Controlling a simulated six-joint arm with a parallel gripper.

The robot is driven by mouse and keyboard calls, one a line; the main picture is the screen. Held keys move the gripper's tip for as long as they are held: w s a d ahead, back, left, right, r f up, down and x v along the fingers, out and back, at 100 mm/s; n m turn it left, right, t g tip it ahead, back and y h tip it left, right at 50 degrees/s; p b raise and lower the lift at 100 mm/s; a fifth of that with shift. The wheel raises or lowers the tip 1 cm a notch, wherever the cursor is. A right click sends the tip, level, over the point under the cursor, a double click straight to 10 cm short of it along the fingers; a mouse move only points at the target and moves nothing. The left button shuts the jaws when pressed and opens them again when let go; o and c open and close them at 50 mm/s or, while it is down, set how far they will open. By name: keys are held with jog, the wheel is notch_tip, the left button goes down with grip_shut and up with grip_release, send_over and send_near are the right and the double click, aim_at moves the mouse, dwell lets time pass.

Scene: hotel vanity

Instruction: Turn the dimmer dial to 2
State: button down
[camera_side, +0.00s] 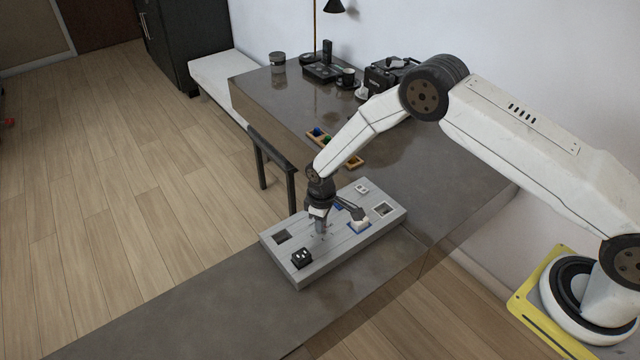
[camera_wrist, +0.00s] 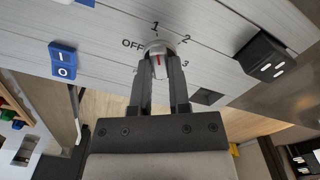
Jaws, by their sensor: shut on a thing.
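The dimmer dial (camera_wrist: 157,48) is a round grey knob on the light grey panel (camera_side: 345,242). Printed marks OFF, 1, 2 and 3 stand around it in the wrist view, and the knob carries a red line. I cannot tell surely which mark the red line points at. My gripper (camera_wrist: 163,64) is shut on the dial, one dark finger on each side. In the side view my gripper (camera_side: 320,228) reaches down to the panel's middle, and its fingers largely hide the dial.
A blue I/O rocker switch (camera_wrist: 62,61) and a black block with white slots (camera_wrist: 264,58) sit on either side of the dial. The panel lies on a dark counter (camera_side: 190,300). A wooden tray with coloured pieces (camera_side: 352,161) and several dark items stand farther back.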

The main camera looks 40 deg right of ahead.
jog(key=m, duration=0.6)
jog(key=shift+m, duration=0.3)
jog(key=m, duration=0.5)
jog(key=shift+m, duration=0.3)
jog(key=c, duration=0.6)
grip_release()
jog(key=shift+r, duration=0.15)
jog(key=shift+r, duration=3.8)
